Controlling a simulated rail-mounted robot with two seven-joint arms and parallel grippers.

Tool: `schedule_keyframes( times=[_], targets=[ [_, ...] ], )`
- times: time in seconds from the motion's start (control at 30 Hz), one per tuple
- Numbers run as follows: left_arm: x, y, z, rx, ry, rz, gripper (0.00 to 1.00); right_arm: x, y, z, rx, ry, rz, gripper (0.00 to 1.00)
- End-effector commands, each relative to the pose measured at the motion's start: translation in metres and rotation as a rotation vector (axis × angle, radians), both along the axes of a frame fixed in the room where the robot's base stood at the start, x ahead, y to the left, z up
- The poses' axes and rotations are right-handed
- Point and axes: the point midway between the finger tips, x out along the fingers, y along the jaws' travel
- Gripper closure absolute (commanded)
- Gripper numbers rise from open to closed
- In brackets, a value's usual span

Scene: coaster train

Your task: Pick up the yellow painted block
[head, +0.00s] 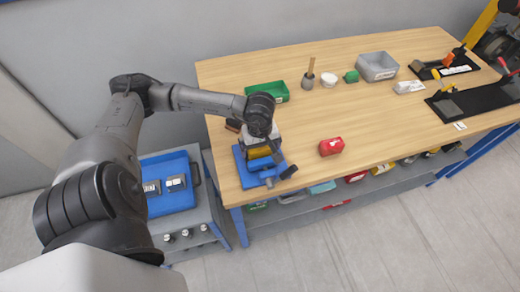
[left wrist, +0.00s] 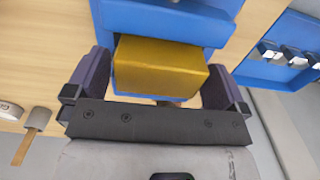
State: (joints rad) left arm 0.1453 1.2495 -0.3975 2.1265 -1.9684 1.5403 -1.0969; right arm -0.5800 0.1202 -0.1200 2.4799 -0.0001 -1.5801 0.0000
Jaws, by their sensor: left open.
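The yellow painted block (left wrist: 160,68) shows large in the left wrist view, between the two fingers of my left gripper (left wrist: 160,80). A gap shows beside the block on each side, so the fingers straddle it without visibly gripping. In the head view the block (head: 258,153) is partly hidden under my left gripper (head: 264,158). It is at a blue fixture (head: 245,177) on the near left corner of the wooden table. My left gripper is open. My right gripper does not show.
A red block (head: 331,147) lies to the right on the table (head: 300,120). A green bin (head: 270,91), a mallet (head: 308,80) and a grey bin (head: 377,66) stand farther back. A blue tray (head: 165,198) with metal blocks sits on a cart at left.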

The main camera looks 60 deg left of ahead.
Motion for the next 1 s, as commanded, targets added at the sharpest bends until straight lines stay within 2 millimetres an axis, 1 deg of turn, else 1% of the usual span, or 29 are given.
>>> schedule_keyframes(
  times=[0.07, 0.6, 0.87, 1.0],
  targets=[
    [0.0, 0.0, 0.0, 0.0, 0.0, 0.0, 0.02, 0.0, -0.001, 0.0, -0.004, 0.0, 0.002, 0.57],
    [0.0, 0.0, 0.001, 0.0, 0.0, 0.0, 0.53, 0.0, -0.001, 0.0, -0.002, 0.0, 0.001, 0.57],
    [0.0, 0.0, 0.003, 0.001, -0.001, 0.0, 0.53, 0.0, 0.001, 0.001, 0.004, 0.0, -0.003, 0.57],
    [0.001, 0.001, 0.01, 0.001, -0.002, 0.0, 0.53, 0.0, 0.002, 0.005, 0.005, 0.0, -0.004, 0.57]
  ],
)
